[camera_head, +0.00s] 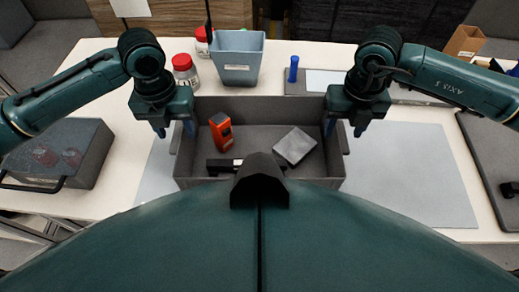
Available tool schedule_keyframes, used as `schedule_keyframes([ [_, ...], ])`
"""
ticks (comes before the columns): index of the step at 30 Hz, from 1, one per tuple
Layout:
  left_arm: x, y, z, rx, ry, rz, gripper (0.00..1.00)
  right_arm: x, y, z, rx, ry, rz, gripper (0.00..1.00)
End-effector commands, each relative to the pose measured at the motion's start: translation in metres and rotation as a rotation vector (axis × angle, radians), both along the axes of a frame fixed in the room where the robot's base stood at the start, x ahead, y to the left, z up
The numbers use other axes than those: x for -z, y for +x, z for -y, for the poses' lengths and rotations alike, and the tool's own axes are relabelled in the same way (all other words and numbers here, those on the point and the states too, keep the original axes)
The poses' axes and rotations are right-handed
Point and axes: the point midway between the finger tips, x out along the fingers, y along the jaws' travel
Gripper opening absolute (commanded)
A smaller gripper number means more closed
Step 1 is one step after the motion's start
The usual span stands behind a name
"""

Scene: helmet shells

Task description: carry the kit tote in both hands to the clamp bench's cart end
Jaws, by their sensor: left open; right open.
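The kit tote (262,104) is a dark grey open box on the white bench, straight in front of me. Inside it lie an orange-red device (221,131), a light grey block (295,146) and a dark item (222,167) partly hidden by my own body. My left gripper (175,128) is open, pointing down at the tote's left end wall. My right gripper (345,127) is open, pointing down at the tote's right end wall. I cannot tell whether either gripper's fingers touch the walls. The tote's near side is partly hidden by my own body.
A grey-blue bin (238,60), white jars with red lids (184,70) and a blue cylinder (293,69) stand behind the tote. Light grey mats (410,175) lie on the white bench (110,195). A dark grey case (62,153) sits at left, a dark tray (490,150) at right.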

Motion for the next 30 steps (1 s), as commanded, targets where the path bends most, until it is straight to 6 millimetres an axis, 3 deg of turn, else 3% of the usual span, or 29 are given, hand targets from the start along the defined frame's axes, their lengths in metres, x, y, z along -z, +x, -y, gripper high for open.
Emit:
schedule_keyframes([
  [6, 0.02, 0.0, 0.0, 0.0, -0.001, -0.001, 0.49, 0.02, 0.0, 0.0, 0.001, 0.0, 0.0, 0.49],
  [17, 0.023, 0.0, 0.0, 0.001, -0.001, -0.001, 0.49, 0.023, 0.0, 0.0, 0.0, 0.001, 0.001, 0.49],
  [30, 0.023, 0.0, 0.0, 0.0, -0.001, 0.0, 0.13, 0.023, 0.0, 0.0, 0.0, 0.001, 0.001, 0.13],
])
